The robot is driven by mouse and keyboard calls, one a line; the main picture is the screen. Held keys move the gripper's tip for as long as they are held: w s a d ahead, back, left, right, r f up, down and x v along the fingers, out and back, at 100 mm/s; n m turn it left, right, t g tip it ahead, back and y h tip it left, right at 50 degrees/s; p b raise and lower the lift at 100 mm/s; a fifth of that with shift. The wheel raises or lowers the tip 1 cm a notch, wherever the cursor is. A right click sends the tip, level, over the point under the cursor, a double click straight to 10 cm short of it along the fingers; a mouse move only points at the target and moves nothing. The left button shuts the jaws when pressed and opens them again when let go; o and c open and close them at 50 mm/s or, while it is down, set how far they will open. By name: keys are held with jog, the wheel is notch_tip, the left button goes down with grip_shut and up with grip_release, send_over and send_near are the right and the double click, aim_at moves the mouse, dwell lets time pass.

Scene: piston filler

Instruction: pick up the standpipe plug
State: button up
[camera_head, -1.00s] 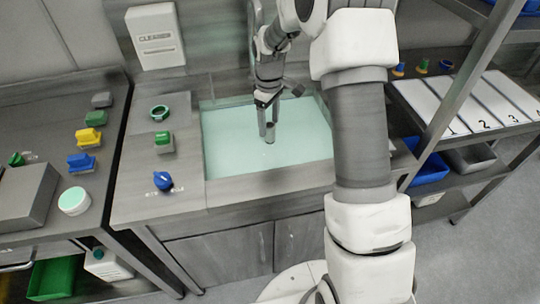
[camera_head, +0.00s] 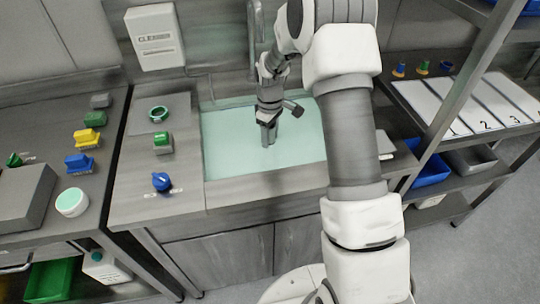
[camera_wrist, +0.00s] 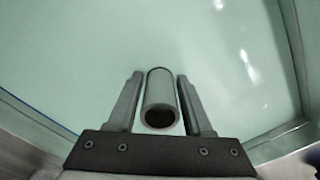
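The standpipe plug (camera_wrist: 160,92) is a grey hollow tube, its dark open end facing the wrist camera. It stands in the sink basin (camera_head: 222,163), which holds pale green water. My gripper (camera_wrist: 160,78) is open, with one finger on each side of the tube and narrow gaps between them in the wrist view. In the head view my gripper (camera_head: 268,138) is low over the middle of the basin, and it mostly hides the tube. The tube's foot is not clear to see.
A faucet (camera_head: 254,30) rises behind the basin. Left of the basin are a green ring (camera_head: 158,114), a green button (camera_head: 162,140) and a blue knob (camera_head: 161,181). A shelf rack (camera_head: 445,100) stands close on the right.

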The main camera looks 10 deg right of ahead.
grip_shut()
dwell(1.1)
